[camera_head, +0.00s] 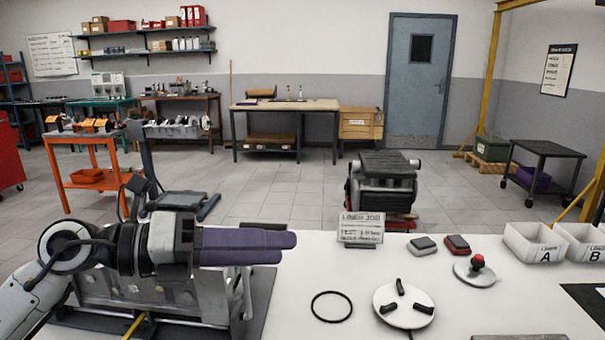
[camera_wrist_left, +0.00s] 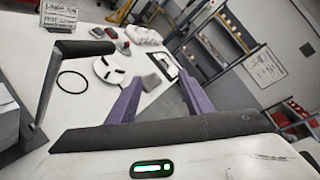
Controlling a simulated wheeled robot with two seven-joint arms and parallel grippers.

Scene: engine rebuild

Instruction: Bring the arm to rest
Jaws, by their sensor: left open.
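My left arm (camera_head: 150,245) reaches in from the left in the head view, over a grey metal engine block (camera_head: 170,292) at the table's near left. My left gripper (camera_head: 290,241) points right with its purple fingers above the block's right end. In the left wrist view the two purple fingers (camera_wrist_left: 160,77) stand apart with nothing between them, so it is open and empty. The fingers overlap in the head view. My right gripper is in neither view.
The white table (camera_head: 300,270) bears a black ring (camera_head: 331,307), a round white plate with black pegs (camera_head: 404,305), a red-knobbed disc (camera_head: 477,270), a sign (camera_head: 361,229) and white bins (camera_head: 535,243). A black-handled upright (camera_wrist_left: 48,80) stands left of the fingers in the left wrist view.

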